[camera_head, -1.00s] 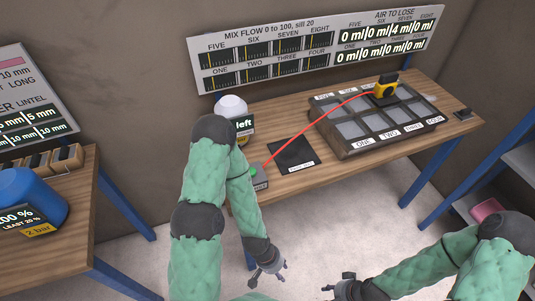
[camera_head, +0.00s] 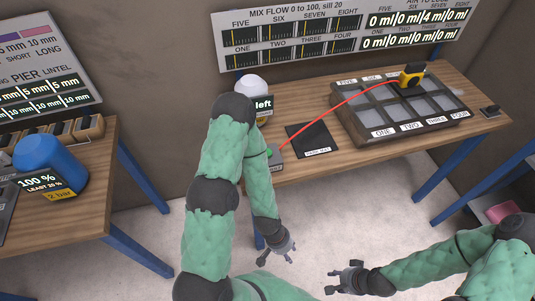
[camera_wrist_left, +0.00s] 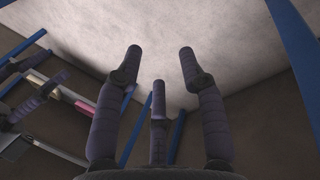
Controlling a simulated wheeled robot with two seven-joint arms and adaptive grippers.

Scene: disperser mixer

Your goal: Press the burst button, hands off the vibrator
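The yellow and black vibrator (camera_head: 411,76) stands on the compartment tray (camera_head: 428,127), at the back between compartments. A red cable (camera_head: 335,112) runs from it to a small grey box (camera_head: 274,163) at the table's left front. A green spot, perhaps the burst button (camera_head: 271,151), shows on that box, partly behind my left arm. My left gripper (camera_head: 277,253) hangs empty in front of the table, below the box. Its fingers are spread in the left wrist view (camera_wrist_left: 160,62). My right gripper (camera_head: 335,280) is open and empty, low over the floor. Neither gripper touches the vibrator.
A black mat (camera_head: 312,139) lies between box and tray. A white-capped bottle (camera_head: 254,85) stands behind my left arm. A left table (camera_head: 85,190) holds a blue canister (camera_head: 50,165). A shelf unit (camera_head: 490,200) stands at right. Floor between is clear.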

